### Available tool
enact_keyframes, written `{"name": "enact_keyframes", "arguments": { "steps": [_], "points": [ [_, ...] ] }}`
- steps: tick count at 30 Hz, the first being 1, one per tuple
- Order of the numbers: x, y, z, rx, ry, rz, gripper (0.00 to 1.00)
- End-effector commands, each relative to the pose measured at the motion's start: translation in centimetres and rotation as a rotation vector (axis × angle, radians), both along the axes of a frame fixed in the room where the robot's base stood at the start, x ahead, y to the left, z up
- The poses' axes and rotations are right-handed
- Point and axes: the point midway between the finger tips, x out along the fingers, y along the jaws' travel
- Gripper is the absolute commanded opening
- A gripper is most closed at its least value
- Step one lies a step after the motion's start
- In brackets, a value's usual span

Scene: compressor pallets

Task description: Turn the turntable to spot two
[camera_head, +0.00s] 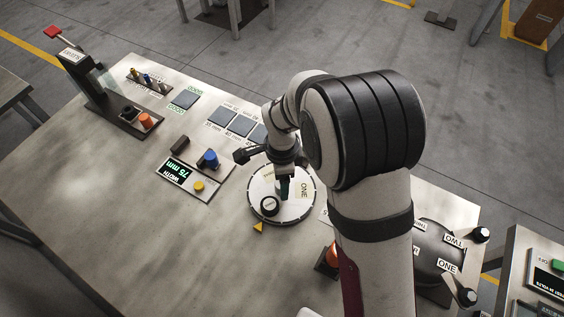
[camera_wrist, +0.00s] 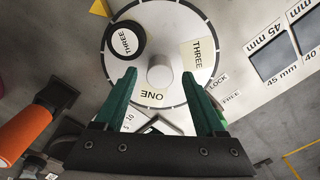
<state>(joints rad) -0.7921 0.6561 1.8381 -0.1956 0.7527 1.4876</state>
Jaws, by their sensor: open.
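The turntable (camera_head: 290,210) is a round white disc on the bench, and it fills the top middle of the wrist view (camera_wrist: 150,20). A pale round centre knob (camera_wrist: 160,75) stands on it. ONE and THREE labels show on the disc; no TWO label is visible on it. My gripper (camera_wrist: 159,73) has green fingers, open and either side of the knob in the picture. I cannot tell whether they touch it.
LOCK and FREE labels (camera_wrist: 224,88) lie beside the disc. An orange part (camera_head: 331,256) and a black ONE/TWO unit (camera_head: 440,245) are right. The front left bench is clear.

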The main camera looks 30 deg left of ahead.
Motion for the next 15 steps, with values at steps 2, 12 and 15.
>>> {"name": "enact_keyframes", "arguments": {
  "steps": [2, 12, 15],
  "points": [
    [0.1, 0.1, 2.1, 0.005, -0.004, -0.001, 0.72],
    [0.0, 0.0, 11.7, 0.004, -0.003, 0.0, 0.72],
    [0.0, 0.0, 13.1, 0.003, -0.002, -0.001, 0.72]
  ]
}}
